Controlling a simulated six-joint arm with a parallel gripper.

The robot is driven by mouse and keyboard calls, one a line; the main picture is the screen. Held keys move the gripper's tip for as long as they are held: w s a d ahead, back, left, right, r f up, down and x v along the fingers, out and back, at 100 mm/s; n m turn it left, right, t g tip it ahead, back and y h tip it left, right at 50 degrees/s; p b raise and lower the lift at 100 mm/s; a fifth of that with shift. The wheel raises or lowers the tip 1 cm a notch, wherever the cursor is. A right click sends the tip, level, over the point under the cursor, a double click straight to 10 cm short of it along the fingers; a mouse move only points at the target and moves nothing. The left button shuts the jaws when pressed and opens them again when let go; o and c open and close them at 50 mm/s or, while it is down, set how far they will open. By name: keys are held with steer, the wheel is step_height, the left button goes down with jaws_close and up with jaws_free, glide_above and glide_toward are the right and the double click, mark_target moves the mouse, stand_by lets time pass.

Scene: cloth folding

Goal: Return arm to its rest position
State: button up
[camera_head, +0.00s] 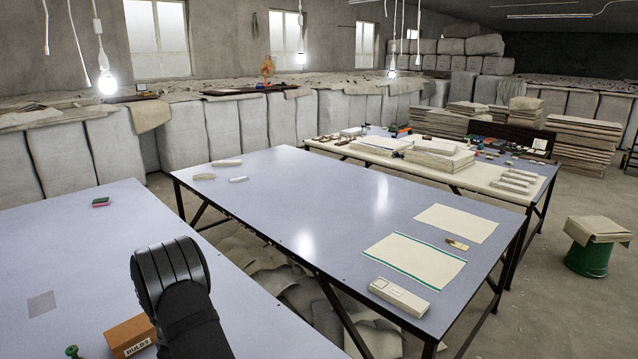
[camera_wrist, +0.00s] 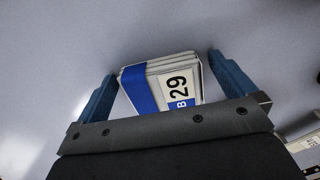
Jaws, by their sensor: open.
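My gripper (camera_wrist: 163,68) shows in the wrist view with its two blue fingers spread apart. A pale, layered block (camera_wrist: 178,80) with a blue band and a label reading "29" and "B" appears between the fingers. Gaps show beside it, and I cannot tell how far it is from the fingers. In the head view a black, ribbed part of my arm rises over the near left table (camera_head: 80,250); the fingers are not visible there. Two flat beige cloths lie on the middle table: one with green edge lines (camera_head: 414,262) and a plain one (camera_head: 456,223).
An orange box (camera_head: 130,337) and a green knob (camera_head: 72,351) are close to my arm. A white case (camera_head: 399,297) sits at the middle table's front edge. Light bulbs (camera_head: 107,83) hang overhead. The middle table's centre is clear.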

step_height(320, 180, up, 5)
steer(key=shift+w+a+f, duration=0.1)
steer(key=shift+f, duration=0.1)
steer(key=w+d+r, duration=0.1)
steer(key=d+r, duration=0.6)
steer(key=d, duration=0.5)
steer(key=s+a+n, duration=0.2)
steer(key=s+a, duration=0.1)
steer(key=a, duration=1.1)
steer(key=s+a+n, duration=0.2)
steer(key=s+a, duration=0.2)
steer(key=a, duration=1)
steer(key=s+a+f, duration=0.1)
steer(key=a+f, duration=0.1)
steer(key=a, duration=0.1)
steer(key=s+a+f, duration=0.2)
steer(key=a, duration=0.1)
steer(key=s+a+f, duration=0.1)
steer(key=a+f, duration=0.2)
steer(key=shift+s, duration=0.3)
steer(key=shift+r, duration=0.1)
